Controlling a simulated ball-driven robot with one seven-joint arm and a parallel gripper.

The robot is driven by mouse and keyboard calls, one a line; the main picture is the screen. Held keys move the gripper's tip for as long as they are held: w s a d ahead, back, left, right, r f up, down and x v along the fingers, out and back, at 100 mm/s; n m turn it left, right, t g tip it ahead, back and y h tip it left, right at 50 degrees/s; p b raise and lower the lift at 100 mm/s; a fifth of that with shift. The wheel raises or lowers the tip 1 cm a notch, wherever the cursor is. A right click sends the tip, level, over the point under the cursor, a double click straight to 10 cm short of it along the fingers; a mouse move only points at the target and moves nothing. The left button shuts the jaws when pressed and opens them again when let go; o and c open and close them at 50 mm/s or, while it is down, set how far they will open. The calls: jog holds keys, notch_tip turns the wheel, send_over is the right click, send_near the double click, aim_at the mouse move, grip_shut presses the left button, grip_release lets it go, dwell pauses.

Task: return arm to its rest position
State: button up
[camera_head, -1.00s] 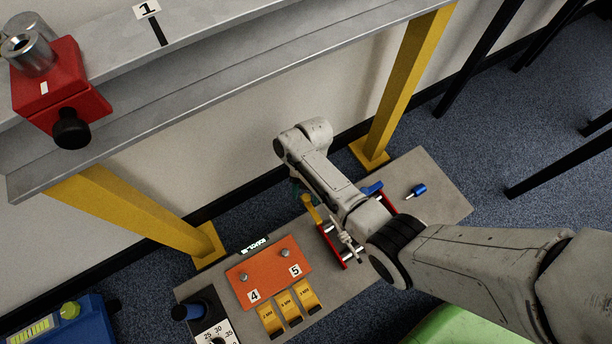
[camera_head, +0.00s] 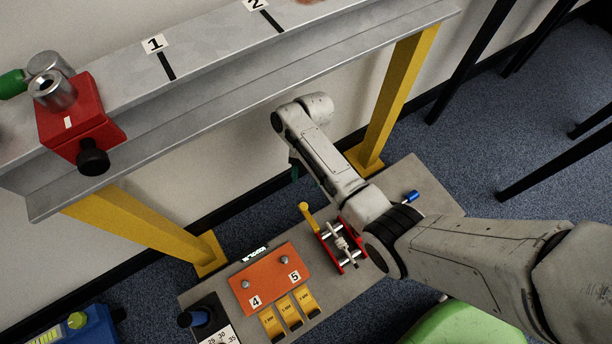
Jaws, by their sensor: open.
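My arm reaches in from the right edge over the grey base plate (camera_head: 425,185), and its wrist is bent near the wall under the beam. Only a dark green sliver of my gripper (camera_head: 294,168) shows below the wrist; the rest is hidden behind my arm. I see nothing held in it. The red-framed winch (camera_head: 349,262) with white rope sits on the plate beside my arm, partly covered by it. A yellow lever (camera_head: 308,216) stands at the winch's left.
The grey beam (camera_head: 215,85) on yellow posts (camera_head: 396,95) runs above and behind my arm. A red block (camera_head: 80,115) sits on it at left. An orange plate (camera_head: 270,278) and yellow blocks (camera_head: 288,312) lie on the base plate. Black legs (camera_head: 470,65) stand right.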

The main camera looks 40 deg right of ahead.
dwell(0.4)
jog(key=s+d+r+m+t+h, duration=0.2)
jog(key=s+r+m, duration=0.4)
jog(key=s+m, duration=0.55)
jog(key=s+d+r+m+t+h, duration=0.2)
jog(key=s+r+m, duration=0.55)
jog(key=m, duration=0.75)
notch_tip(320, 180, up, 21)
jog(key=s+p, duration=0.1)
jog(key=p, duration=2.2)
jog(key=shift+s+a, duration=0.3)
